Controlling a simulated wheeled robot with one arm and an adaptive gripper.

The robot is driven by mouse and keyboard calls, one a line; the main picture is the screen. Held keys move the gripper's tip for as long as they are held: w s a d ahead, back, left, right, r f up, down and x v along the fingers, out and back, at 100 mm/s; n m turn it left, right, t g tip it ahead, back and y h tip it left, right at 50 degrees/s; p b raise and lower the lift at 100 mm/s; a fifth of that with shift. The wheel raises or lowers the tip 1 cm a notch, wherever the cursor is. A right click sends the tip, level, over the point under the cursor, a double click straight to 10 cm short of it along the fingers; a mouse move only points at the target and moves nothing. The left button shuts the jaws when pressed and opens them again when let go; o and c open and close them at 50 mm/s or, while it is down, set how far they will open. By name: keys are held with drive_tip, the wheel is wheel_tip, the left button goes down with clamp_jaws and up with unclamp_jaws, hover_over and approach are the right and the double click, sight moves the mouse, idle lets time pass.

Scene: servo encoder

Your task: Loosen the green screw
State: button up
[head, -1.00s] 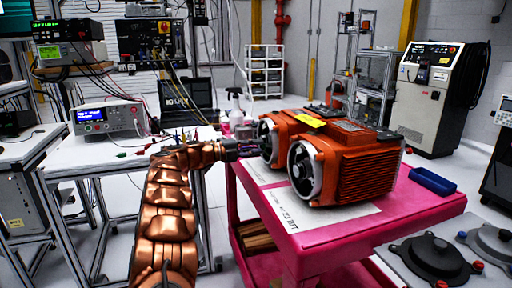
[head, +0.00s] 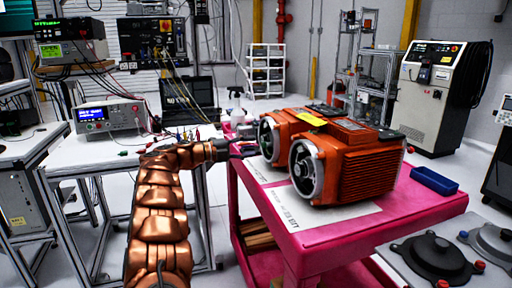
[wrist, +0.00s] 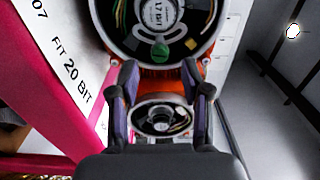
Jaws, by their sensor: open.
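The green screw (wrist: 160,50) is a round green head at the lower inside of the nearer-to-top open motor housing (wrist: 210,35) in the wrist view. My gripper (wrist: 160,68) is open and empty, its two fingertips just below that housing's rim in the picture, left and right of the screw's column. In the head view my gripper (head: 246,153) is beside the front faces of the orange servo motors (head: 355,155). The green screw cannot be made out in the head view. A second round housing (wrist: 160,118) shows between the fingers in the wrist view.
The motors stand on a pink cart (head: 330,235) with printed white sheets (head: 325,222). A blue tray (head: 434,181) lies at its right. A spray bottle (head: 236,105) stands behind. A bench with instruments (head: 108,116) is left of the cart.

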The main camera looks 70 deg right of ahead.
drive_tip(key=v, duration=0.8)
drive_tip(key=shift+w+a, duration=0.15)
drive_tip(key=shift+a, duration=0.1)
